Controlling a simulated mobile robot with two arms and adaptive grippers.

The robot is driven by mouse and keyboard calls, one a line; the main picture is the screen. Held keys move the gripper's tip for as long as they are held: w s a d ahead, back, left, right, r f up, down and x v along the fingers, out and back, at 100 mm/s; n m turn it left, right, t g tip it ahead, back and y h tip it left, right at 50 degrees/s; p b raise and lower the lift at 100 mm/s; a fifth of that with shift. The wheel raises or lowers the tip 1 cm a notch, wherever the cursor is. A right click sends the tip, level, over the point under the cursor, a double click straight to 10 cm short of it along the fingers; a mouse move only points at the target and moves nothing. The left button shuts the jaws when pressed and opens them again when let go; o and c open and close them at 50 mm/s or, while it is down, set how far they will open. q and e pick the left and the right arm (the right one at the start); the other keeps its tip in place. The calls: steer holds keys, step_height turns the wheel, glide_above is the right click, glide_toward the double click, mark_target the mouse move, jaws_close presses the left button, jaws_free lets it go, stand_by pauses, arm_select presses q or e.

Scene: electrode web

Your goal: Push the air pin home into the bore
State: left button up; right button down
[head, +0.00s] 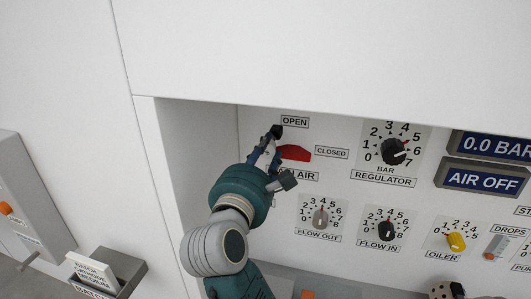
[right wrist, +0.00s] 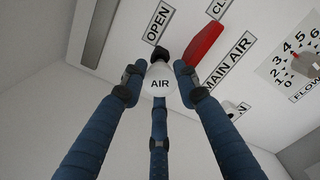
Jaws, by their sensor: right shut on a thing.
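My right gripper (head: 270,146) reaches up to the panel beside the red main air lever (head: 295,152). In the right wrist view its fingers (right wrist: 160,78) are closed around a pale round head marked AIR (right wrist: 161,88), which I take as the air pin. The pin's shank and the bore are hidden behind this head and the fingers. I cannot tell how far in the pin sits. A black block (right wrist: 163,54) shows just past the head, next to the red lever in the right wrist view (right wrist: 204,42). My left gripper is out of view.
The panel sits in a white recess with a left side wall (head: 190,150). The OPEN label (head: 295,121) is above the lever and the CLOSED label (head: 332,153) right of it. The regulator knob (head: 393,151) and flow knobs are farther right. A display reads AIR OFF (head: 482,180).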

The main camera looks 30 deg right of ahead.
mark_target(267, 150)
steer(key=shift+b, duration=0.5)
stand_by(1.1)
steer(key=shift+x, duration=2)
steer(key=c, duration=1.2)
jaws_free()
